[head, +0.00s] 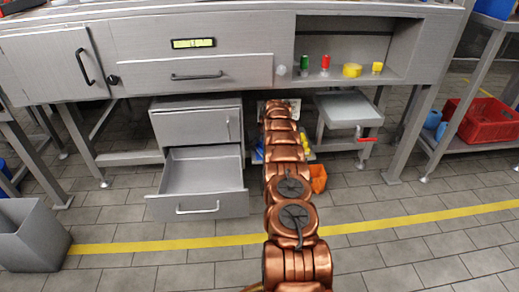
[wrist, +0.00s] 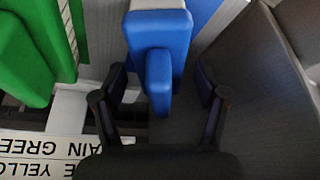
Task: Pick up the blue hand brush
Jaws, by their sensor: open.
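A blue object (wrist: 165,45) that looks like the blue hand brush is at the upper middle of the wrist view. It has a pale strip along its top edge and a narrower blue part pointing down towards my palm. My gripper (wrist: 160,84) is open, with one dark finger on each side of that narrower part. Gaps show between the fingers and the blue part, and I cannot tell its depth between them. In the head view my copper-coloured arm reaches under the workbench and hides the gripper and the brush.
Green objects (wrist: 28,62) and a white printed sign (wrist: 45,148) lie left in the wrist view; a dark grey panel (wrist: 265,80) stands close on the right. In the head view an open drawer (head: 200,205) is left of my arm and an orange item (head: 318,178) right.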

